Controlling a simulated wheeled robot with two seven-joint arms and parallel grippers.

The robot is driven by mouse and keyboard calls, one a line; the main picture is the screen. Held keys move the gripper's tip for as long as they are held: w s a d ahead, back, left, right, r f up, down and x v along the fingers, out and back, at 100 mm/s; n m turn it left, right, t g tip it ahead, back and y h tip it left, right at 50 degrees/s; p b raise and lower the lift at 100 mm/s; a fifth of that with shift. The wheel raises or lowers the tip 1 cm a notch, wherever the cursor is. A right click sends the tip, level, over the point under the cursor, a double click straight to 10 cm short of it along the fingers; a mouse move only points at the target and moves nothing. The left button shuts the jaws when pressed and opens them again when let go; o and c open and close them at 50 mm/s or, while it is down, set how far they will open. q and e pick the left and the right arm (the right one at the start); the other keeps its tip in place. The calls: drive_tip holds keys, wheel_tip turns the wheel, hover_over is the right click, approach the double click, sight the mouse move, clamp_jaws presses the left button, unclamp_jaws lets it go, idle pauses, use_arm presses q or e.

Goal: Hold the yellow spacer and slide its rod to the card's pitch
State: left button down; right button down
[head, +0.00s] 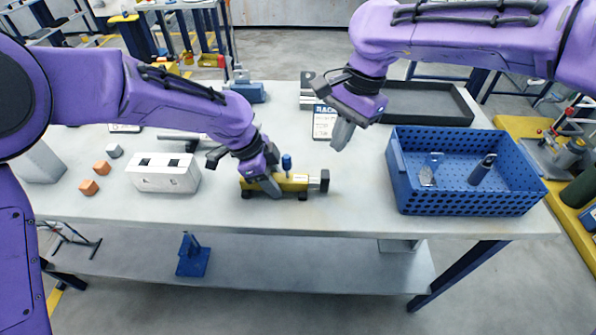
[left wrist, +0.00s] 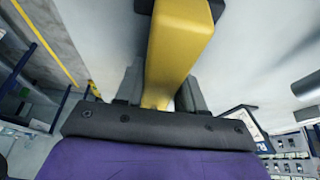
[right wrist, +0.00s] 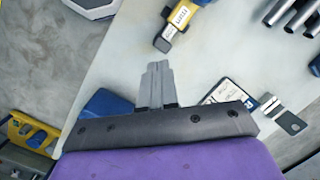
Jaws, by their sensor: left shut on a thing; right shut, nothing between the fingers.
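The yellow spacer (head: 294,184) lies on the workbench near its front edge, with a blue knob (head: 286,162) on top and a dark end block (head: 325,180) at its right. My left gripper (head: 271,187) is shut on the spacer; its yellow body (left wrist: 178,45) fills the gap between the fingers in the left wrist view. My right gripper (head: 342,134) is shut and empty, above the bench behind and right of the spacer. The right wrist view shows the spacer's labelled end (right wrist: 178,18) beyond the shut fingertips (right wrist: 155,68).
A blue perforated bin (head: 467,205) holding tools stands at the right. A dark tray (head: 427,103) lies behind it. A white slotted block (head: 163,173) and small orange cubes (head: 89,187) are left of the spacer. Bench right of the spacer is clear up to the bin.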

drive_tip(key=a+n+h, duration=0.3)
drive_tip(key=a+n, duration=0.2)
drive_tip(key=n, duration=0.8)
drive_tip(key=n+h, duration=0.4)
drive_tip(key=n, duration=1)
approach(319, 181)
drive_tip(key=shift+t, duration=0.4)
drive_tip(key=f, duration=0.1)
drive_tip(key=s+d+f, duration=0.1)
drive_tip(key=s+f, duration=0.1)
drive_tip(key=f, duration=0.1)
drive_tip(key=shift+d, duration=0.4)
drive_tip(key=shift+d, duration=0.1)
drive_tip(key=d, duration=0.7)
drive_tip(key=shift+d, duration=0.25)
drive_tip(key=shift+a, duration=0.1)
